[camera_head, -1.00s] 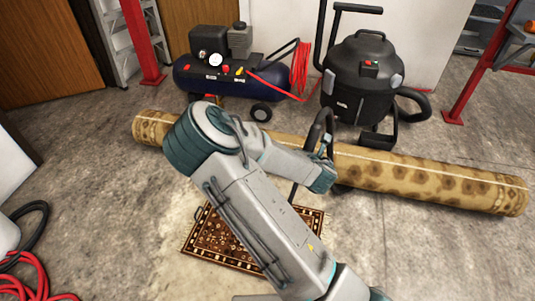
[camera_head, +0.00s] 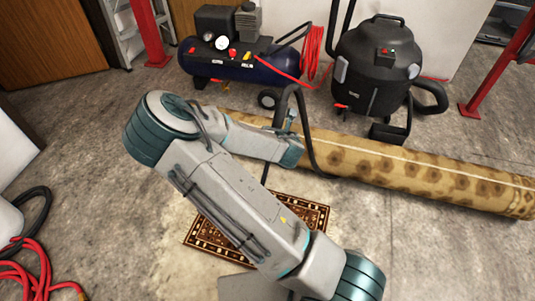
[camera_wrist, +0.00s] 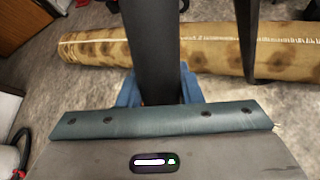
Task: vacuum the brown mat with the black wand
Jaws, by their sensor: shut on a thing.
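The brown patterned mat (camera_head: 318,214) lies flat on the floor in the head view, partly hidden behind my arm. The black wand (camera_head: 307,135) rises in a bent loop beside my wrist, and its thin lower tube shows just above the mat. In the wrist view the wand (camera_wrist: 152,50) runs as a thick dark tube up from between the blue fingers of my gripper (camera_wrist: 157,90), which is shut on it. My gripper's fingers are mostly hidden in the head view. The wand's floor end is hidden behind my arm.
A rolled tan rug (camera_head: 420,178) lies across the floor behind the mat. A black shop vacuum (camera_head: 375,75) and a blue air compressor (camera_head: 235,62) stand beyond it. Red hose (camera_head: 30,285) lies at lower left. Bare concrete (camera_head: 450,255) is clear at right.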

